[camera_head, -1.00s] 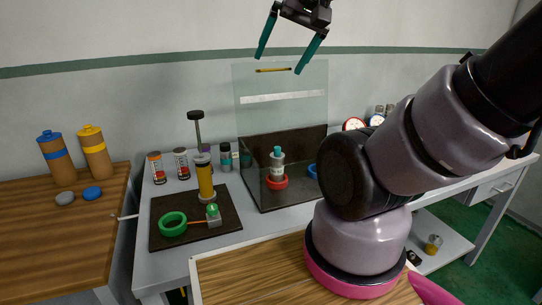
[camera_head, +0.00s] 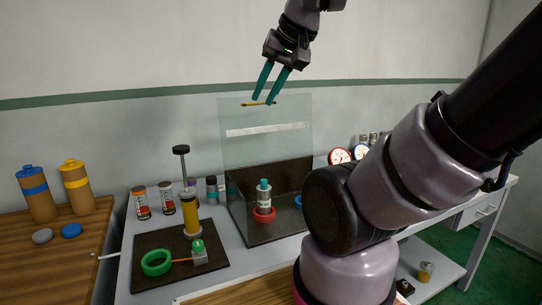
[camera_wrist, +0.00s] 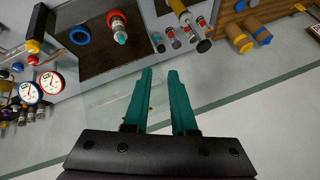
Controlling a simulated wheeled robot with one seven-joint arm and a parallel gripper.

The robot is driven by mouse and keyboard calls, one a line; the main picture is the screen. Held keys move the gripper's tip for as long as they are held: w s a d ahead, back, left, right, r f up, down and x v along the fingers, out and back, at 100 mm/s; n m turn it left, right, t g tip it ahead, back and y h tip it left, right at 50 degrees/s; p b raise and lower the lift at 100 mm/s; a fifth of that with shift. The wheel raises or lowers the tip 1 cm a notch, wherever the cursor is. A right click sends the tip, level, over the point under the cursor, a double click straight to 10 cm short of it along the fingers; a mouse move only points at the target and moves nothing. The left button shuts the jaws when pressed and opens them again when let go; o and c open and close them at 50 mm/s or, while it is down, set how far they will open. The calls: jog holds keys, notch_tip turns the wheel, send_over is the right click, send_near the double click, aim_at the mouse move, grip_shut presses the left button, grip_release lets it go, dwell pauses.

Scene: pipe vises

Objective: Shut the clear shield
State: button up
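The clear shield (camera_head: 266,145) stands upright at the back of a dark open-topped box (camera_head: 283,228) on the bench. It has a pale strip across its middle and a yellow handle (camera_head: 257,103) at its top edge. My gripper (camera_head: 264,102) points down at the handle, its teal fingers partly open and overlapping the handle in the head view. In the wrist view my gripper (camera_wrist: 165,75) shows a gap between its fingers, with a small yellow bit of the handle (camera_wrist: 151,109) between or behind them. I cannot tell whether they touch it. The shield (camera_wrist: 112,100) shows faintly there.
Inside the box a bottle (camera_head: 263,195) stands in a red ring, with a blue ring nearby. A dark mat (camera_head: 140,275) at left holds a green ring (camera_head: 157,262) and a tall yellow cylinder (camera_head: 190,213). Gauges (camera_head: 340,156) and jars stand to the right.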

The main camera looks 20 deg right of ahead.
jog(key=shift+w+r, duration=0.3)
grip_shut()
jog(key=w+d+r+n+g, duration=0.1)
jog(key=w+d+r, duration=0.1)
jog(key=w, duration=0.8)
jog(key=w+d+r+n+g+h, duration=0.1)
jog(key=w+d+r+g, duration=0.15)
jog(key=w, duration=0.75)
jog(key=w+d+r+n, duration=0.1)
jog(key=w+r, duration=0.2)
jog(key=w, duration=0.7)
jog(key=w+d+f+n+g+h, duration=0.15)
jog(key=w+f, duration=0.35)
jog(key=w, duration=0.5)
jog(key=shift+y, duration=0.25)
jog(key=f, duration=0.2)
jog(key=s+f, duration=0.1)
jog(key=f, duration=0.2)
jog(key=s+f, duration=0.1)
jog(key=f, duration=0.2)
jog(key=shift+s+d+f, duration=0.1)
jog(key=shift+d+f, duration=0.05)
jog(key=shift+d, duration=0.05)
jog(key=shift+s, duration=0.2)
